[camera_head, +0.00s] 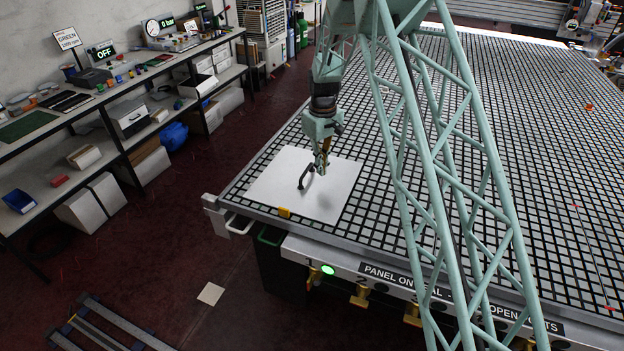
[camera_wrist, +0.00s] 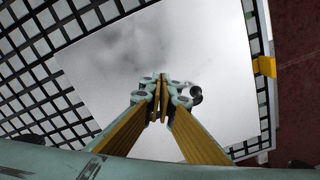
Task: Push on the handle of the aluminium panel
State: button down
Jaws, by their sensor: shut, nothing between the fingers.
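The aluminium panel (camera_head: 283,196) is a pale square plate lying flat on the near left corner of the black grid table. A dark handle (camera_head: 305,177) stands up from its middle. My gripper (camera_head: 321,170) is above the panel, pointing down, right beside the handle. In the wrist view, the panel (camera_wrist: 190,50) fills the middle, and my gripper (camera_wrist: 158,82) is shut and empty. The handle (camera_wrist: 195,94) shows as a dark knob just right of the fingertips, partly hidden by them. I cannot tell whether the fingers touch it.
A yellow block (camera_head: 284,212) sits at the panel's near edge. The grid table (camera_head: 540,130) is mostly clear to the right. Its front rail carries a lit green button (camera_head: 328,269) and brass valves. A shelf bench (camera_head: 150,75) stands along the left wall.

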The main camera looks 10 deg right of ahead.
jog(key=shift+r+p, duration=0.85)
jog(key=shift+r, duration=1.65)
jog(key=shift+r, duration=0.1)
jog(key=s+r+m+t+b, duration=0.1)
jog(key=s+r+b, duration=0.1)
jog(key=s+r, duration=1.2)
jog(key=s+r+m+t+b, duration=0.1)
jog(key=s+r+b, duration=0.1)
jog(key=s+r, duration=1.15)
jog(key=s+r+m+b, duration=0.1)
jog(key=s+r, duration=0.3)
jog(key=s, duration=0.3)
jog(key=s+r+m, duration=0.1)
jog(key=s+r, duration=0.2)
jog(key=s, duration=0.4)
jog(key=s+a+f+m+t+b, duration=0.1)
jog(key=s+f+t+b, duration=0.1)
jog(key=s, duration=1.8)
jog(key=shift+f, duration=0.4)
jog(key=shift+w, duration=0.1)
